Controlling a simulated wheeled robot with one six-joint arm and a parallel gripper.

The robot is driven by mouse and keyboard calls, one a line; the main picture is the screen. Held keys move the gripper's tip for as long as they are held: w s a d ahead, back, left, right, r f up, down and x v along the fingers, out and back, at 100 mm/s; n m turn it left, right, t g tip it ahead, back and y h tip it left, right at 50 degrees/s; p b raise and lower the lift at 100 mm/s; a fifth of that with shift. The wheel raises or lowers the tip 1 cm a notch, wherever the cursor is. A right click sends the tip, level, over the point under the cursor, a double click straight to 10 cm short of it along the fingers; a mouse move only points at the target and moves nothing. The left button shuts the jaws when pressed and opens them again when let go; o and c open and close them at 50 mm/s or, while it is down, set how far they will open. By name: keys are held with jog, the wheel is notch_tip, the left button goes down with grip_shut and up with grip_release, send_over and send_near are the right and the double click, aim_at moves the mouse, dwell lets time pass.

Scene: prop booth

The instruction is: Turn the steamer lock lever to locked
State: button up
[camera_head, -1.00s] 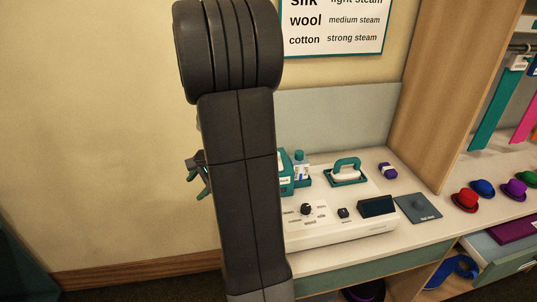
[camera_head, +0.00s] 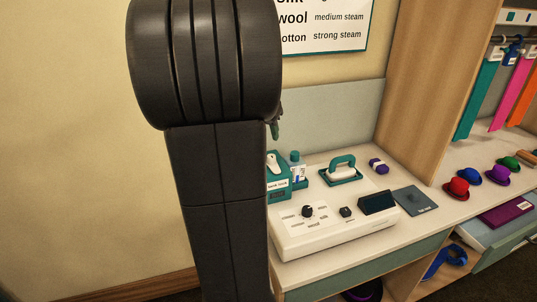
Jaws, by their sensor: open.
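The teal steamer lock unit (camera_head: 278,193) stands on the counter just right of my arm, with its left part hidden behind the arm. A pale lever (camera_head: 272,163) shows on its upper face, tilted; which setting it is at cannot be read. A small white label sits on the front, too small to read surely. My gripper (camera_head: 275,130) shows only as a bit of teal finger past the right edge of my arm, above the unit and apart from it in the picture. It is open, and most of it is hidden.
A white console (camera_head: 335,235) with a black knob (camera_head: 308,211) stands in front. A bottle (camera_head: 297,168), a teal-handled iron (camera_head: 342,168), a purple roll (camera_head: 378,165) and a dark pad (camera_head: 415,200) are nearby. Small hats (camera_head: 457,188) and a wooden partition (camera_head: 430,90) are at right.

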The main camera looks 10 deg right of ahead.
aim_at(274, 163)
jog(key=x, duration=1.1)
jog(key=shift+f, duration=0.2)
jog(key=c, duration=1)
